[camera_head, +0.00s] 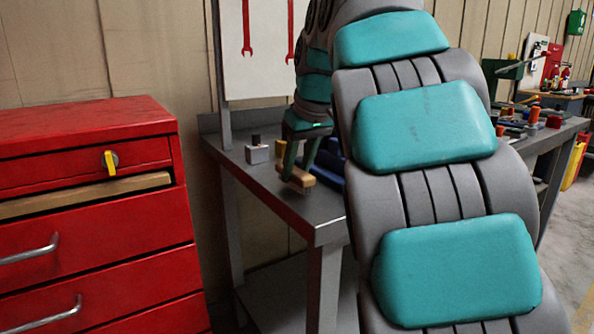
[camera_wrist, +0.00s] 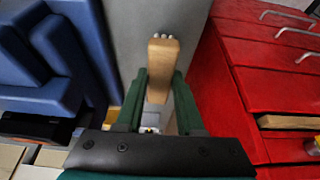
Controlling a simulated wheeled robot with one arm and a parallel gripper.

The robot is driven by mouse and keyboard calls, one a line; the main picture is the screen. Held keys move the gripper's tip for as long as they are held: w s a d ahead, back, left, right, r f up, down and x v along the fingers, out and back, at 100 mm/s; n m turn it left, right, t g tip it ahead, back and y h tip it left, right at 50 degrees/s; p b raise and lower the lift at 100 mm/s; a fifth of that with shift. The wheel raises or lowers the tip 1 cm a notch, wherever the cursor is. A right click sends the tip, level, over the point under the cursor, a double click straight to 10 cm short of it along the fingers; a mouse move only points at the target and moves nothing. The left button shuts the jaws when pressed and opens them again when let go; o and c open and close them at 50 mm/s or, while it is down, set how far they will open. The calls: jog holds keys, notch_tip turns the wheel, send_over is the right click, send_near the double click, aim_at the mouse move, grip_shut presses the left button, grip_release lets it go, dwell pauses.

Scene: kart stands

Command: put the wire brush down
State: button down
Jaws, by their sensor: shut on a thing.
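My gripper (camera_head: 301,168) is shut on the wire brush (camera_head: 297,178), a light wooden block. In the wrist view the brush (camera_wrist: 163,62) sits between the two green fingers of my gripper (camera_wrist: 161,82), with small pale tips at its far end. The brush is over the grey workbench (camera_head: 318,222), near its left part. I cannot tell whether it touches the top.
A small grey block with a dark knob (camera_head: 257,154) stands left of the brush. A red drawer cabinet (camera_head: 90,225) stands left of the bench. Bare bench top lies in front of the brush. My arm hides the bench's middle.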

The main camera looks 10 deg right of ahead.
aim_at(304, 175)
jog(key=shift+f, duration=0.4)
jog(key=shift+f, duration=0.2)
jog(key=c, duration=0.5)
grip_release()
jog(key=shift+r, duration=0.15)
jog(key=p+v, duration=0.1)
jog(key=v, duration=0.6)
jog(key=shift+w, duration=0.1)
jog(key=shift+s+r, duration=0.25)
jog(key=shift+r, duration=0.1)
